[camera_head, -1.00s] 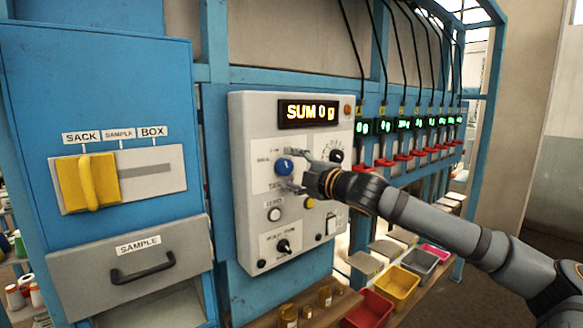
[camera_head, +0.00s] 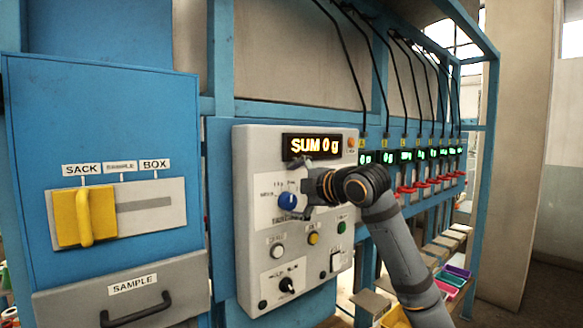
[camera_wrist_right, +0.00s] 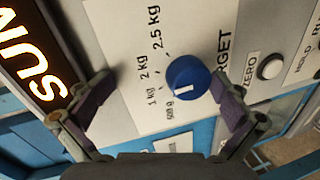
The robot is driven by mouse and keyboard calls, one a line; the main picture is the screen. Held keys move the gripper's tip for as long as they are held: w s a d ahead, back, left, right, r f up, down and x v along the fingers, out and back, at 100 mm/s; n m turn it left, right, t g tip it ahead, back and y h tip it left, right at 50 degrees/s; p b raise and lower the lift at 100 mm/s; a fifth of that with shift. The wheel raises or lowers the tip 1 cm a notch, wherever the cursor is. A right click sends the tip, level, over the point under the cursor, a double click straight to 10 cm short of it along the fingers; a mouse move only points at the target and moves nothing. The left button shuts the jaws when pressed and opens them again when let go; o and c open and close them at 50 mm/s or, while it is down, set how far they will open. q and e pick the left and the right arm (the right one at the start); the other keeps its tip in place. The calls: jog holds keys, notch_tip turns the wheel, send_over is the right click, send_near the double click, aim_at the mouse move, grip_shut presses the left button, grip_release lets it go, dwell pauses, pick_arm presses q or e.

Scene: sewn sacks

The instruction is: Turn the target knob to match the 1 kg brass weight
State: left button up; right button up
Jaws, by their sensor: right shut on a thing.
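The blue target knob (camera_head: 287,201) sits on the grey-white control panel (camera_head: 262,175), below the display reading "SUM 0 g". In the right wrist view the knob (camera_wrist_right: 188,78) has a white mark near its lower edge, on the side of the 500 g label; labels for 1 kg, 2 kg and 2.5 kg run up beside it. My right gripper (camera_head: 304,188) is at the knob, one finger on each side. My left gripper and the brass weight are not in view.
A yellow lever (camera_head: 86,216) and a sample drawer (camera_head: 125,300) are on the blue cabinet to the left. Other buttons and a black selector (camera_head: 287,285) sit below the knob. Small displays with red parts line the right, above coloured trays (camera_head: 447,280).

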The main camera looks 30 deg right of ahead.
aim_at(288, 161)
notch_tip(288, 161, up, 7)
jog(key=shift+s+a+f+t, duration=0.1)
jog(key=shift+s+a+t, duration=0.05)
jog(key=shift+t, duration=1.05)
jog(key=f+g, duration=0.1)
jog(key=f, duration=0.2)
jog(key=f+g, duration=0.1)
jog(key=f, duration=0.1)
jog(key=shift+d+f+g, duration=0.25)
jog(key=shift+f+g, duration=0.05)
jog(key=shift+f, duration=0.05)
jog(key=shift+c, duration=0.3)
jog(key=shift+s, duration=0.35)
jog(key=shift+c, duration=0.6)
jog(key=shift+s+f+b, duration=0.1)
jog(key=shift+s+b, duration=0.15)
jog(key=shift+b, duration=0.25)
jog(key=shift+c, duration=0.3)
jog(key=shift+s+f+b, duration=0.2)
jog(key=shift+s+b, duration=0.1)
jog(key=shift+b, duration=0.25)
jog(key=f+b+v, duration=0.1)
jog(key=b+v, duration=0.2)
jog(key=v, duration=0.3)
jog(key=f+b+v, duration=0.1)
jog(key=b+v, duration=0.2)
jog(key=v, duration=0.2)
jog(key=shift+s, duration=0.7)
